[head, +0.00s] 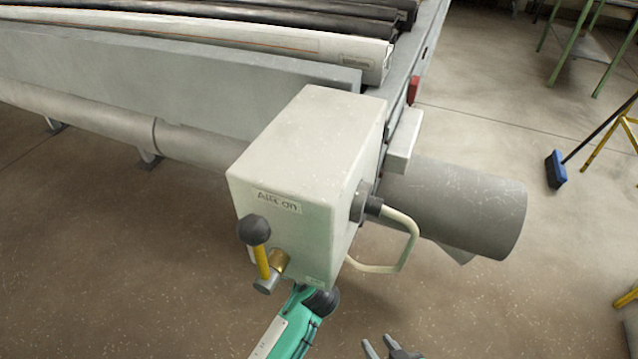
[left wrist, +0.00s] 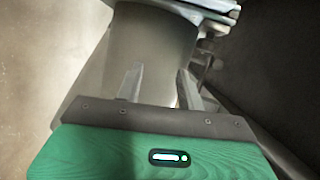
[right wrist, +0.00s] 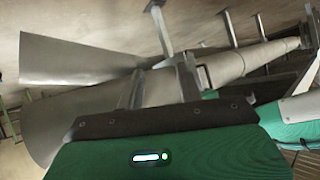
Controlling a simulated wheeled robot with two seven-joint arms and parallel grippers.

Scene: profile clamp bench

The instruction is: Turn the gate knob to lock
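A cream box (head: 300,170) labelled "AIR on" stands at the bench end. A lever with a black ball (head: 254,229) and yellow stem sits on its front face, on a brass fitting (head: 277,264). On its right side a cream loop handle (head: 405,240) comes off a dark round hub (head: 372,205). I cannot tell which part is the gate knob. My right gripper (head: 390,348) is at the bottom edge, below the box and apart from it; its fingers (right wrist: 158,88) are apart and empty. My left gripper's fingers (left wrist: 157,88) are apart, with a grey cylinder behind them.
A thick grey pipe (head: 460,205) sticks out right of the box. Profiles (head: 340,52) lie on the bench at the back. A blue broom (head: 556,170) stands far right; floor between is clear.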

